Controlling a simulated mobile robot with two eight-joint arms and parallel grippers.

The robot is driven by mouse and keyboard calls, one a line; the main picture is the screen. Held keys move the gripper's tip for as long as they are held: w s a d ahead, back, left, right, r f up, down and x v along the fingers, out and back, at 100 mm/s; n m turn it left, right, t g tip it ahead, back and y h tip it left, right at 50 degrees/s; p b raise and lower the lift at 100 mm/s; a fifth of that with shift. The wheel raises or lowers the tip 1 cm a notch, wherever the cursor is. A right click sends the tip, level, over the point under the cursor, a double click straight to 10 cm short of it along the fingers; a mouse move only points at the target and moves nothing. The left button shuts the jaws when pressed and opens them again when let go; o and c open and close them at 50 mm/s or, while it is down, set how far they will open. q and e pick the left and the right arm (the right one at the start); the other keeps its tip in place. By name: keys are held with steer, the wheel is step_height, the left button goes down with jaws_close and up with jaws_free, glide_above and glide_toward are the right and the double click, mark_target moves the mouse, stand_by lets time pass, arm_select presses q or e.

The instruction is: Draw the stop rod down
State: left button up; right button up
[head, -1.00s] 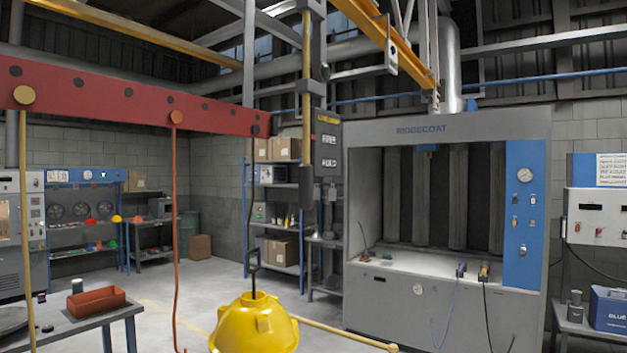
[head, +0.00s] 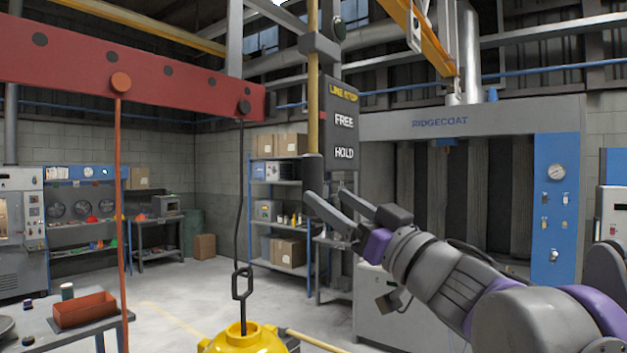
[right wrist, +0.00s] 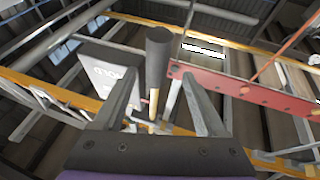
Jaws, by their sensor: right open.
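The stop rod (head: 313,90) is a brass-coloured upright rod with a dark cylindrical grip (head: 313,172) at its lower end. It hangs beside a dark "LINE STOP" plate (head: 342,100) marked FREE above and HOLD below. A small red mark shows at the plate's left edge, level with FREE. My right gripper (head: 322,192) is open, its fingertips at the lower end of the grip. In the right wrist view the grip (right wrist: 158,60) stands between the two spread fingers (right wrist: 160,78), and I cannot tell if either touches it. My left gripper is out of view.
A red beam (head: 190,90) spans the upper left, with an orange rod (head: 120,200) and a dark chain or hook (head: 241,285) hanging from it. A yellow hood (head: 240,340) is below. A grey RIDGECOAT booth (head: 400,125) stands behind my right arm.

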mark_target(320, 189)
steer(key=p+x, duration=0.1)
steer(key=x, duration=0.4)
steer(key=shift+w+d, duration=0.1)
steer(key=shift+w, duration=0.15)
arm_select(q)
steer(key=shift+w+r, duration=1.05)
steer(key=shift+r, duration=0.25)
arm_select(e)
steer(key=shift+w+a+r, duration=0.15)
steer(key=shift+w+a, duration=0.25)
jaws_close()
